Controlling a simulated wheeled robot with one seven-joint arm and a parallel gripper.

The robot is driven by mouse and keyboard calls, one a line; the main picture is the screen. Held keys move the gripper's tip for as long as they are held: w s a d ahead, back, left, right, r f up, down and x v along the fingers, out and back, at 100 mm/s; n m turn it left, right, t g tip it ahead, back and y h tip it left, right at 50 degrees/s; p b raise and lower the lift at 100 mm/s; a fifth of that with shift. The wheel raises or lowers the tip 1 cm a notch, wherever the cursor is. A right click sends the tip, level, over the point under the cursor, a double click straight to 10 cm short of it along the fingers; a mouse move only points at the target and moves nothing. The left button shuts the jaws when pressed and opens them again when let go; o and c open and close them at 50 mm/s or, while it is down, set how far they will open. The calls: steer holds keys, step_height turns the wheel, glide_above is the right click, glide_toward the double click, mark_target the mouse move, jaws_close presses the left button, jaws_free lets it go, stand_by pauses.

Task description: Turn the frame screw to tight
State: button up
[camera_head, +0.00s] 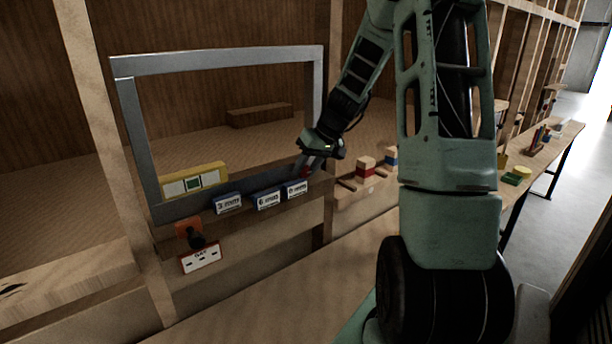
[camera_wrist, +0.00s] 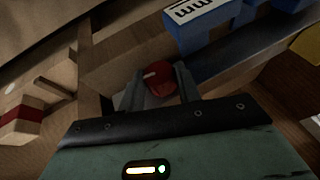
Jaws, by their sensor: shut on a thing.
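The grey metal window frame (camera_head: 220,60) stands upright in the wooden wall opening. The frame screw has a red round head with a white mark (camera_wrist: 158,77). It sits near the frame's lower right corner, and a bit of red shows there in the head view (camera_head: 305,173). My gripper (camera_head: 308,167) reaches down to that corner. In the wrist view my gripper's two fingers (camera_wrist: 160,88) stand on either side of the red head and are shut on it. The screw's shaft and any tight marking are hidden or too dark to tell.
A yellow level (camera_head: 208,170) with a green window rests along the frame's lower left. Blue labelled blocks (camera_head: 228,203) line the lower bar. Below hang an orange piece with a black handle (camera_head: 196,240) and a white label (camera_head: 201,260). Red-banded blocks (camera_head: 365,170) stand right of my gripper.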

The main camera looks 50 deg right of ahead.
steer(key=o, duration=1)
steer(key=shift+c, duration=0.2)
steer(key=b+v, duration=0.1)
steer(key=v, duration=1.6)
steer(key=shift+r, duration=0.15)
